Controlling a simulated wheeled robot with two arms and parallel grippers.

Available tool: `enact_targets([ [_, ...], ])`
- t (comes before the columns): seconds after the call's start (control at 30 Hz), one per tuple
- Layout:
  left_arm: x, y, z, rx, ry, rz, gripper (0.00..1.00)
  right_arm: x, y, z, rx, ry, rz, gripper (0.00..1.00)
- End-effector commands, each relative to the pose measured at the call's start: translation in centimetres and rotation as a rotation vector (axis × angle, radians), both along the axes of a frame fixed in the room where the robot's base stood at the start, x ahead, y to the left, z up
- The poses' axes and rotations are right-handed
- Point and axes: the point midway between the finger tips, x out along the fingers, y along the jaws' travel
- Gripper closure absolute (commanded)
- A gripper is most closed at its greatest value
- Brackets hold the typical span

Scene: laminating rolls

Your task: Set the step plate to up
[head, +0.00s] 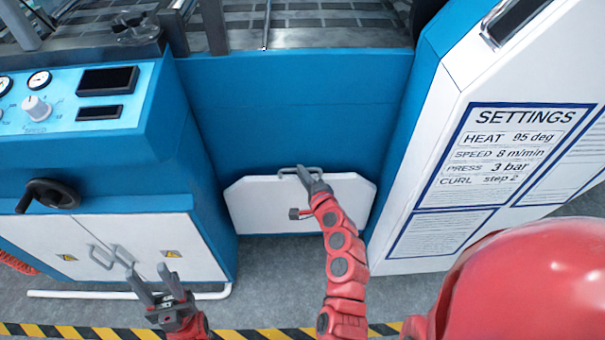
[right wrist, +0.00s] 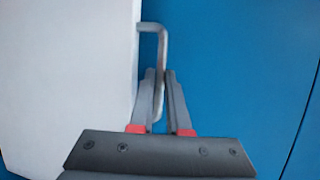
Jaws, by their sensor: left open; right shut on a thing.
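The white step plate (head: 262,208) is low on the blue front of the machine, between the two side cabinets. It looks upright or nearly so, but its exact tilt is hard to tell. A grey bar handle (head: 288,170) is at its top edge. My right gripper (head: 305,174) is shut on this handle. In the right wrist view the handle (right wrist: 153,27) runs between the fingers of my right gripper (right wrist: 160,78), beside the white plate (right wrist: 65,80). My left gripper (head: 154,276) is open and empty, low in front of the left cabinet.
The left cabinet (head: 30,235) has a black hand crank (head: 47,196) and door handles. A white rail (head: 80,294) runs along its foot. The white panel with a settings sheet (head: 510,150) stands at the right. Black-and-yellow floor tape (head: 260,334) crosses the front.

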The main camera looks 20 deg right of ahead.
Motion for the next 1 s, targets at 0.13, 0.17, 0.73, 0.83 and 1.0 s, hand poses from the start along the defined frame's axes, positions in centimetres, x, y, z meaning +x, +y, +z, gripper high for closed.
enact_targets([
  [0.13, 0.0, 0.0, -0.7, 0.000, 0.000, 0.000, 0.55, -0.5, 0.1, -0.1, -0.006, -0.014, 0.000, 1.00],
  [0.17, 0.0, 0.0, -0.6, 0.000, 0.000, 0.000, 0.55, -0.5, 0.1, -0.1, -0.006, -0.013, 0.000, 1.00],
  [0.73, 0.0, 0.0, -0.6, 0.000, 0.000, 0.000, 0.55, -0.5, 0.1, -0.1, -0.005, -0.013, 0.001, 0.55],
  [0.83, 0.0, 0.0, -0.6, 0.000, 0.000, 0.000, 0.55, -0.7, 0.1, 0.0, -0.004, -0.012, 0.000, 0.55],
  [1.0, 0.0, 0.0, -0.4, 0.000, 0.000, 0.000, 0.55, -2.9, -0.1, 0.4, -0.003, -0.011, 0.000, 0.55],
])
